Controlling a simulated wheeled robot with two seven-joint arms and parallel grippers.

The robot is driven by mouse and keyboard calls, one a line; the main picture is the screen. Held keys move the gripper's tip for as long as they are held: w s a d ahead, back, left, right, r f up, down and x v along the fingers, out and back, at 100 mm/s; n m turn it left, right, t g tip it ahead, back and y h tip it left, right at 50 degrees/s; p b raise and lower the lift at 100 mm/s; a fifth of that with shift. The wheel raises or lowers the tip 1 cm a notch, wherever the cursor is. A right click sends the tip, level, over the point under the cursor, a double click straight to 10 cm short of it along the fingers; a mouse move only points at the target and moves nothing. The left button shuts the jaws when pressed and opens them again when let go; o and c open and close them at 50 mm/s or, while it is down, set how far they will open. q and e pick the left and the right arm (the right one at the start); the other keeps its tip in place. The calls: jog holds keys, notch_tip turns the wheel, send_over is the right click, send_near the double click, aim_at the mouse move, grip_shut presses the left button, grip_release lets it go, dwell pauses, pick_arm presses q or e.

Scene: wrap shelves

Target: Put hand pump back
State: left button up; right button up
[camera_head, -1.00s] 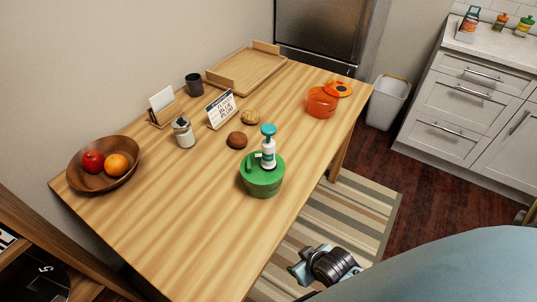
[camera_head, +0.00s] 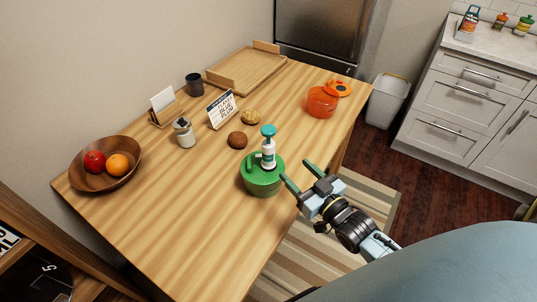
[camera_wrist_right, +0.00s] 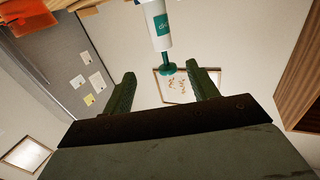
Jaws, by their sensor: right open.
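The hand pump (camera_head: 268,152), white with a teal head and label, stands upright on the lid of a green pot (camera_head: 263,180) at the table's right front edge. My right gripper (camera_head: 297,175) is open and empty, just right of the pot and pump, with its fingers pointing toward them. In the right wrist view the pump (camera_wrist_right: 158,28) shows ahead, between the lines of the two open fingers (camera_wrist_right: 162,90) and apart from them. That view appears upside down. My left gripper is not in view.
The wooden table (camera_head: 190,220) also holds a fruit bowl (camera_head: 88,178), a jar (camera_head: 184,133), a small sign (camera_head: 221,110), two round brown items near the pump, an orange pot (camera_head: 321,102) and a wooden tray (camera_head: 236,82). The table's front left is clear.

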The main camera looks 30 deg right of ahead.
aim_at(272, 149)
jog(key=w, duration=0.5)
jog(key=w+a, duration=0.1)
jog(key=w, duration=0.1)
jog(key=shift+w+a, duration=0.1)
jog(key=shift+w, duration=0.15)
jog(key=shift+w+a, duration=0.2)
jog(key=shift+w, duration=0.65)
jog(key=shift+w+a, duration=0.2)
jog(key=shift+w, duration=0.7)
jog(key=shift+w+a, duration=0.2)
jog(key=shift+w, duration=0.65)
jog(key=c, duration=1.2)
notch_tip(272, 149, up, 10)
jog(key=shift+p, duration=0.65)
jog(key=s+a+h+b, duration=0.1)
jog(key=s, duration=0.2)
jog(key=s+a+r+m+b, duration=0.1)
jog(key=s+a, duration=0.1)
jog(key=s, duration=0.1)
jog(key=s+a+r+h+b, duration=0.1)
jog(key=s+a, duration=0.1)
jog(key=s, duration=0.2)
jog(key=shift+a+m+h, duration=0.2)
jog(key=shift+m+h, duration=0.1)
